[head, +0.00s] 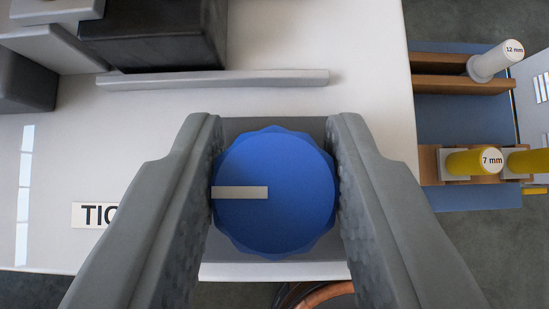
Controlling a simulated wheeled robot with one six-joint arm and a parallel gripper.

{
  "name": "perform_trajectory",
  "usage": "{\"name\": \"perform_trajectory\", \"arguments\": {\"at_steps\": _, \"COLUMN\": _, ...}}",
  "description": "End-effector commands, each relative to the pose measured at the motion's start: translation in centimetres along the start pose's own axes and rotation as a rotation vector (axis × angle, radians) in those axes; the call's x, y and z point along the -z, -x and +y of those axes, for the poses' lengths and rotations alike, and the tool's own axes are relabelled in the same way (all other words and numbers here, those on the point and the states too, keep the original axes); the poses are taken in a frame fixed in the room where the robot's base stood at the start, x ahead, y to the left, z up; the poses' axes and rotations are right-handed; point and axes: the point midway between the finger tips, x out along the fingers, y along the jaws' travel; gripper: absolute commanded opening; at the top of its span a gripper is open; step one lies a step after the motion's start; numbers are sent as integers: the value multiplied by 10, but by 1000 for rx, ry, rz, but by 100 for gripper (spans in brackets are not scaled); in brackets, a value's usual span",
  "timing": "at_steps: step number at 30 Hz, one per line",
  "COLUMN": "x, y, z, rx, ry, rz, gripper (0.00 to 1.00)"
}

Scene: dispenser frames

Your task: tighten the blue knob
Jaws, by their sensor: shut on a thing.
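The blue knob (285,215) is a round, faceted-edge knob in the middle of the head view. A pale marker bar (239,192) on its face runs from near the centre to the left edge. My gripper (275,190) has one grey textured finger on each side of the knob. It is shut on the knob, with the fingers against its left and right sides. A grey plate shows behind the knob. A label (95,214) reading "TIG" or similar is partly hidden by the left finger.
A white panel (370,90) surrounds the knob. A light grey bar (212,79) and a dark block (155,35) lie above it. At right, a wooden rack holds a "12 mm" cylinder (497,60) and a yellow "7 mm" cylinder (473,162). A copper-coloured curved thing (322,291) shows below.

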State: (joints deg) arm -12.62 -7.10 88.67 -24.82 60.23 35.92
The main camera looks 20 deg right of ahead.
Motion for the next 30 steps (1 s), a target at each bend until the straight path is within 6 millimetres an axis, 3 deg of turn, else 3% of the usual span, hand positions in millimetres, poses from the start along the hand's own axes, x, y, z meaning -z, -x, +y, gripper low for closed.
{"name": "perform_trajectory", "arguments": {"at_steps": 11, "x": -1, "y": 0, "z": 0, "rx": -4, "ry": -4, "rz": -1, "gripper": 9}}
{"name": "perform_trajectory", "arguments": {"at_steps": 12, "x": -1, "y": 0, "z": 0, "rx": -4, "ry": -4, "rz": -2, "gripper": 34}}
{"name": "perform_trajectory", "arguments": {"at_steps": 15, "x": -1, "y": 0, "z": 0, "rx": -4, "ry": -3, "rz": -1, "gripper": 54}}
{"name": "perform_trajectory", "arguments": {"at_steps": 25, "x": 0, "y": 2, "z": 0, "rx": -3, "ry": -3, "rz": -1, "gripper": 54}}
{"name": "perform_trajectory", "arguments": {"at_steps": 30, "x": 0, "y": 18, "z": -1, "rx": -2, "ry": -3, "rz": 1, "gripper": 54}}
